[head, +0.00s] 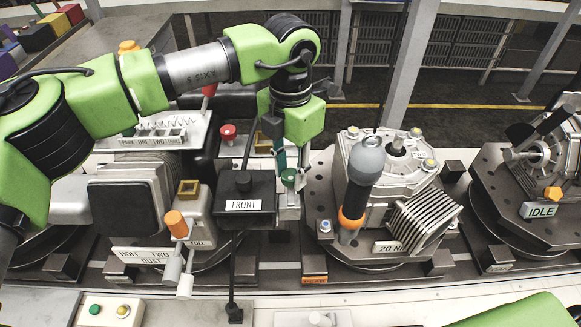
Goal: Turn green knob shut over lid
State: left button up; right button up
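The green knob (288,176) stands beside a dark box-shaped cover (243,187) labelled FRONT, which may be the lid. My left gripper (289,170) reaches down from above. Its fingers are at the green knob, one near each side of it. Whether they press on the knob or are slightly apart from it I cannot tell. The knob's lower part is partly hidden. My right gripper is not in view; only a green part of my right arm shows at the bottom right corner.
An orange-topped handle (177,223) stands left of the cover. A red button (228,132) is behind it. Right is a metal gearbox (390,165) with a dark, orange-ringed tool (362,180) upright in front. An IDLE fixture (540,209) stands far right.

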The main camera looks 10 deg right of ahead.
pick_arm(q)
jog(key=c, duration=0.4)
jog(key=m+b, duration=0.2)
jog(key=b, duration=0.1)
jog(key=shift+f+m, duration=0.15)
jog(key=shift+m, duration=0.15)
jog(key=shift+m+b, duration=0.7)
jog(key=shift+m, duration=0.2)
jog(key=m+b, duration=0.1)
jog(key=m, duration=0.1)
jog(key=shift+m, duration=0.3)
jog(key=m, duration=0.2)
jog(key=m+b, duration=0.1)
jog(key=m, duration=0.1)
jog(key=shift+r+m, duration=0.2)
jog(key=shift+m, duration=0.1)
jog(key=m, duration=0.3)
jog(key=shift+r+b, duration=0.1)
jog(key=shift+b, duration=0.2)
jog(key=shift+m, duration=1.7)
